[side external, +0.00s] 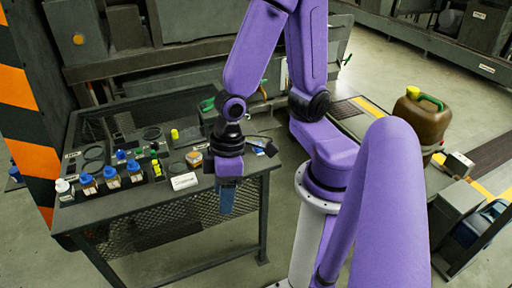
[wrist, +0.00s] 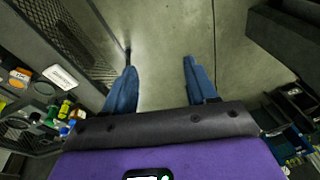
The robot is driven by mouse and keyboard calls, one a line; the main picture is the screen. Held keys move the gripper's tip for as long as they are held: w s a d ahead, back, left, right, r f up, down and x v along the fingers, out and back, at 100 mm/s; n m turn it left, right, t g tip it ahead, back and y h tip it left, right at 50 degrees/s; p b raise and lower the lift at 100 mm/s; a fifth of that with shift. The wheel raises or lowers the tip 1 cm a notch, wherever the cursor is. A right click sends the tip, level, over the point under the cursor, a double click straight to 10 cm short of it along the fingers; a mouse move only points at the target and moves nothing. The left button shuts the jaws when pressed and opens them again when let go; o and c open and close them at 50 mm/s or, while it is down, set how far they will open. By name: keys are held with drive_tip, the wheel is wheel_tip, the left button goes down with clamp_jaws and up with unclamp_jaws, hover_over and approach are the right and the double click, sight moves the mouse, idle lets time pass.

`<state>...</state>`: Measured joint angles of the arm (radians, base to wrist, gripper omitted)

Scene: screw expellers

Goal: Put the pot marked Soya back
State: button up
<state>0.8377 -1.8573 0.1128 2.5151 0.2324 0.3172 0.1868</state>
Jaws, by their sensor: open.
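Several small pots stand along the table, with labels too small to read, so I cannot tell which is marked Soya. In the side view there is a white-capped pot (side external: 64,189), blue-capped pots (side external: 111,178) in a row beside it, and a lone amber pot (side external: 194,159) nearer my arm. An orange-and-white pot (wrist: 20,77) shows at the left of the wrist view. My gripper (side external: 227,200) points down beyond the table's right front area. In the wrist view my gripper (wrist: 160,85) is open, its blue fingers apart with only bare floor between them.
A dark table (side external: 150,208) with mesh sides carries the pots, a white card (side external: 185,181) and ring-shaped places (side external: 95,153). A yellow-capped bottle (side external: 175,134) stands farther back. A brown jerrycan (side external: 420,118) stands at the right. Open floor lies below my gripper.

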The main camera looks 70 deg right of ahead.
drive_tip(key=s+d+r+n+h, duration=0.2)
drive_tip(key=s+d+r+n, duration=0.2)
drive_tip(key=d+r, duration=0.3)
drive_tip(key=shift+s+r+n, duration=0.35)
drive_tip(key=shift+r+n, duration=0.15)
drive_tip(key=shift+n, duration=0.3)
drive_tip(key=shift+d, duration=0.1)
idle(0.3)
